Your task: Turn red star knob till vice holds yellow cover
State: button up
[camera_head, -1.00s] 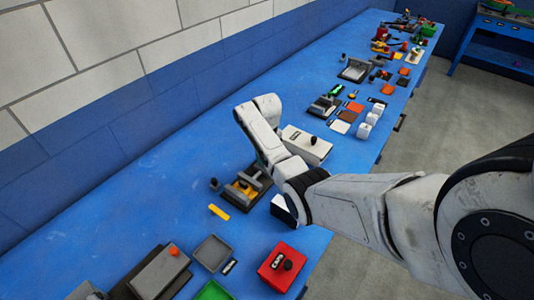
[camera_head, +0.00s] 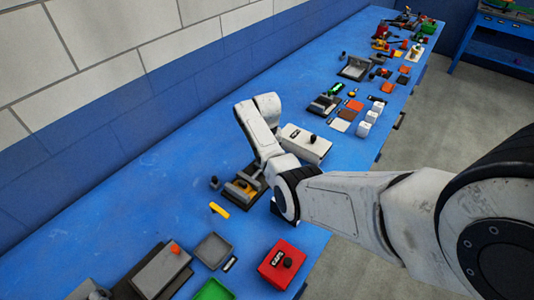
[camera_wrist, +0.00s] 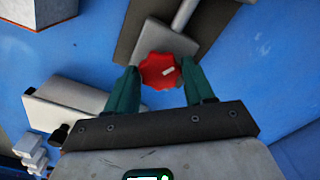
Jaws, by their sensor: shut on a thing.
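The red star knob (camera_wrist: 158,71) is between the two green fingertips of my gripper (camera_wrist: 159,84) in the wrist view. My gripper is shut on it, one finger on each side. Beyond the knob lies the vice, with a grey jaw block (camera_wrist: 166,38) and a dark base (camera_wrist: 138,26). In the head view, the vice (camera_head: 239,196) stands on the blue bench. My arm hides the knob and gripper in the head view.
A red box (camera_head: 282,266) and a grey tray (camera_head: 213,251) are nearer the camera.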

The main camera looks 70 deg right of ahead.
dwell(0.4)
jog(key=o, duration=1)
notch_tip(320, 180, up, 11)
jog(key=shift+f+b, duration=0.1)
jog(key=shift+b, duration=0.45)
